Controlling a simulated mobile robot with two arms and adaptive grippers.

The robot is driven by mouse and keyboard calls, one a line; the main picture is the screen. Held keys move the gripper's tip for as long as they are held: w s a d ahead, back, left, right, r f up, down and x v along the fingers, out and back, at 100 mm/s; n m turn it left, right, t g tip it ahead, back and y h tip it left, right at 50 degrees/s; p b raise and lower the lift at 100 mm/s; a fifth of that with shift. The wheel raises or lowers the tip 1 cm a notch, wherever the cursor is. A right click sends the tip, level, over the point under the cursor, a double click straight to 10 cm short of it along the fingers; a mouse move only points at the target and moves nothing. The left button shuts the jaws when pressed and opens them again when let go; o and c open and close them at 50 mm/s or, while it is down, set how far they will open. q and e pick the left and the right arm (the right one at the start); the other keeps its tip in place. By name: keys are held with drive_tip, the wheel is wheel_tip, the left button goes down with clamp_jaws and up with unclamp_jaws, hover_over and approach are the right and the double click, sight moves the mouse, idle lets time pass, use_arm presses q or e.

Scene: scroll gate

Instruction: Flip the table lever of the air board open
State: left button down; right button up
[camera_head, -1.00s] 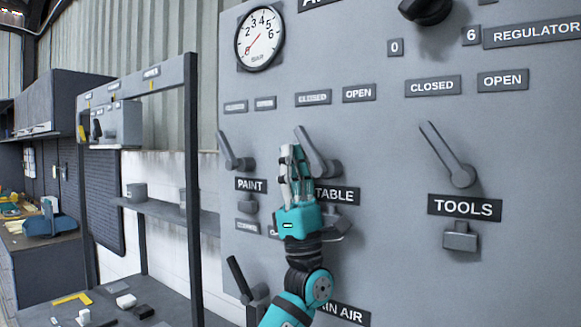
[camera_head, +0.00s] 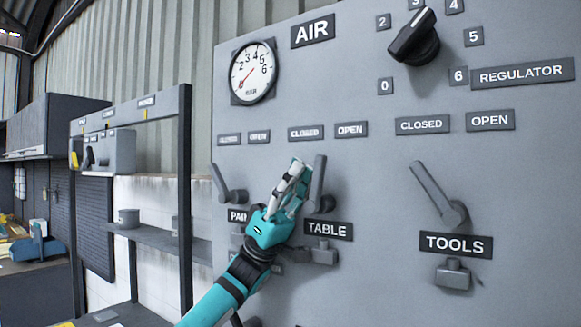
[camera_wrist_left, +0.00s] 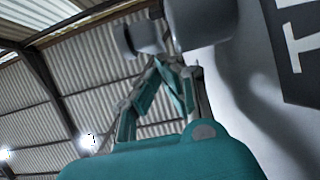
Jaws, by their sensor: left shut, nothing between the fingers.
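The table lever (camera_head: 318,180) is a grey handle on the air board (camera_head: 380,285), above the TABLE label (camera_head: 328,229). It stands near upright, its top leaning slightly right, below the CLOSED (camera_head: 305,132) and OPEN (camera_head: 351,129) plates. My left gripper (camera_head: 292,180) is shut and empty, just left of the lever, fingers pointing up and right. I cannot tell whether it touches the lever. In the left wrist view, the gripper's fingers (camera_wrist_left: 165,90) show below blurred grey knob-like parts. My right gripper is out of view.
The paint lever (camera_head: 221,183) is close on the left and leans left. The tools lever (camera_head: 436,192) on the right leans left too. The regulator knob (camera_head: 413,40) and gauge (camera_head: 253,72) sit higher. A shelf frame (camera_head: 184,200) stands left of the board.

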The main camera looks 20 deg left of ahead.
use_arm(q)
drive_tip(key=shift+s+d+r+t+y+p, duration=0.25)
drive_tip(key=shift+d+y+p, duration=0.35)
drive_tip(key=shift+p, duration=0.4)
drive_tip(key=shift+s+d+r+t+y+p, duration=0.15)
drive_tip(key=shift+d+t+y+p, duration=0.2)
drive_tip(key=shift+y+p, duration=0.5)
drive_tip(key=shift+f, duration=0.1)
drive_tip(key=v, duration=0.7)
drive_tip(key=shift+f, duration=0.25)
drive_tip(key=shift+w, duration=0.1)
